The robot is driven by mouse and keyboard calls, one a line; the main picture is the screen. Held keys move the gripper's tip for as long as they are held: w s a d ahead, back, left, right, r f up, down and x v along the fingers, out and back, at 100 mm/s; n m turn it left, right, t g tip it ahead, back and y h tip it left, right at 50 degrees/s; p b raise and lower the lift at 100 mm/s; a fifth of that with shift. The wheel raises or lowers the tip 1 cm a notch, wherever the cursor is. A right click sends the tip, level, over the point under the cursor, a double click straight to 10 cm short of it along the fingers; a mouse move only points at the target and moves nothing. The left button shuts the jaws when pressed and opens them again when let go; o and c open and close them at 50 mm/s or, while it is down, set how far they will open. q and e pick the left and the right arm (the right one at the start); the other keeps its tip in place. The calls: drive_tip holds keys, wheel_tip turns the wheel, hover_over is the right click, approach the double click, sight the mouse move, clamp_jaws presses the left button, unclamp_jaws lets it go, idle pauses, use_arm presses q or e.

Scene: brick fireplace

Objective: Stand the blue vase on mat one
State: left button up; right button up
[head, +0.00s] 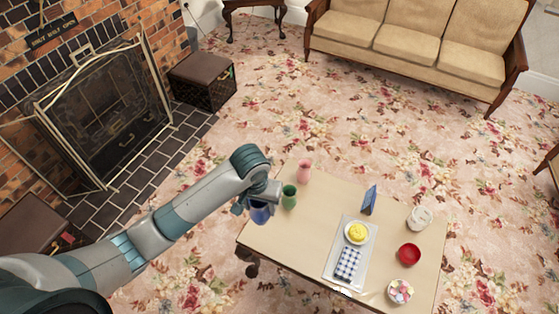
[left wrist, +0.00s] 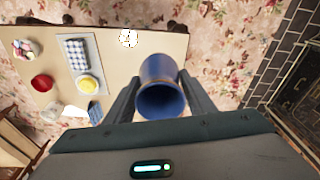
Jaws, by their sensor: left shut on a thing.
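My left gripper (head: 258,196) is shut on the blue vase (head: 261,214), near the table's left end. In the left wrist view the blue vase (left wrist: 160,88) sits between the two fingers (left wrist: 160,95), its round mouth towards the camera and a thin gold band on its body. I cannot tell whether its base touches the table. A small white patch with dark marks (left wrist: 128,38) lies near the table's edge in the left wrist view. I cannot tell whether it is mat one. My right gripper is not in view.
A green vase (head: 289,197) and a pink vase (head: 304,171) stand close to the blue one. A pale tray (head: 336,262) holds a yellow item and a checked cloth. A blue stand (head: 369,200), white jar (head: 419,217), red bowl (head: 409,254) and sweets bowl (head: 400,291) stand beyond.

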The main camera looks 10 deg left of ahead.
use_arm(q)
drive_tip(key=s+a+r+b, duration=0.2)
drive_tip(key=s+a+r, duration=0.4)
drive_tip(key=s, duration=0.2)
drive_tip(key=shift+s+n, duration=0.25)
drive_tip(key=shift+n, duration=0.15)
